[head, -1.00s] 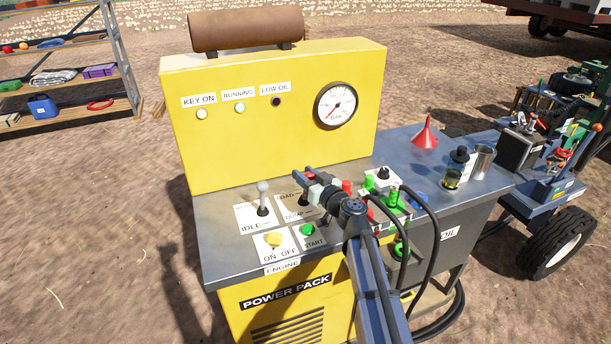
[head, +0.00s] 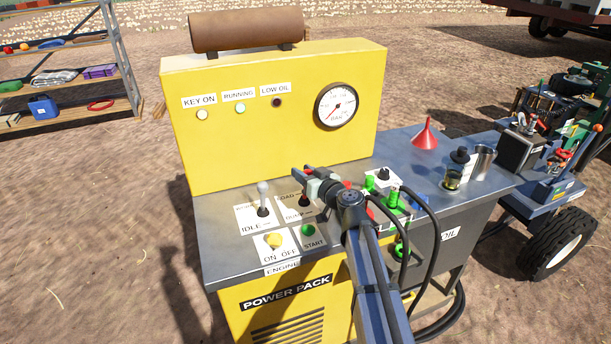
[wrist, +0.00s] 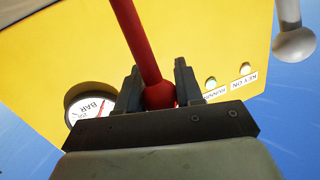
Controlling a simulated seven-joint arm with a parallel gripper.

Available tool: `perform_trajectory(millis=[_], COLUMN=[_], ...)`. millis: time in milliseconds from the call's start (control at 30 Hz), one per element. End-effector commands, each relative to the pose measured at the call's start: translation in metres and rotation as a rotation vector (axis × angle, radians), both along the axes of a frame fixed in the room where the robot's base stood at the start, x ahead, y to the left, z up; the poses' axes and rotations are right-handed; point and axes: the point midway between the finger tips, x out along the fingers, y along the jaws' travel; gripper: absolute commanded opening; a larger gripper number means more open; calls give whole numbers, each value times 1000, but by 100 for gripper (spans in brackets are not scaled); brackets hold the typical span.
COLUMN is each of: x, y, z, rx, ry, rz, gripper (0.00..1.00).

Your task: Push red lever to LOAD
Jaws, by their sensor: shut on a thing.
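The red lever (wrist: 140,40) shows in the wrist view as a red rod ending in a round knob. The knob sits between the two fingers of my gripper (wrist: 160,92), which is shut on it. In the head view my gripper (head: 303,172) is over the LOAD/DUMP plate (head: 290,212), and the lever is mostly hidden behind the fingers. Its dark base shows on the plate. The LOAD label (head: 288,197) is at the plate's far side and the DUMP label (head: 298,216) at its near side.
A grey-knobbed lever (head: 263,190) stands left on the IDLE plate. The yellow knob (head: 273,240) and green START button (head: 307,230) are in front. Green-capped couplings (head: 392,200) and hoses are right. The yellow panel with gauge (head: 336,105) rises behind.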

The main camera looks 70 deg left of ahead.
Motion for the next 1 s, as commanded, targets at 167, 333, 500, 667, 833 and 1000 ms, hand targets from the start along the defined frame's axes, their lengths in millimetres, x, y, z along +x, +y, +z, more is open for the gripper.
perform_trajectory(millis=[167, 333, 500, 667, 833, 1000], x=[1, 1, 1, 1, 1, 0], y=[15, 27, 40, 51, 62, 68], z=[2, 3, 1, -2, -5, -11], rx=[-90, -185, -285, -381, -478, -495], ry=[-3, -2, -1, -1, -1, 1], rz=[-1, 1, 1, -1, 0, 0], gripper=[0, 0, 0, 0, 0, 0])
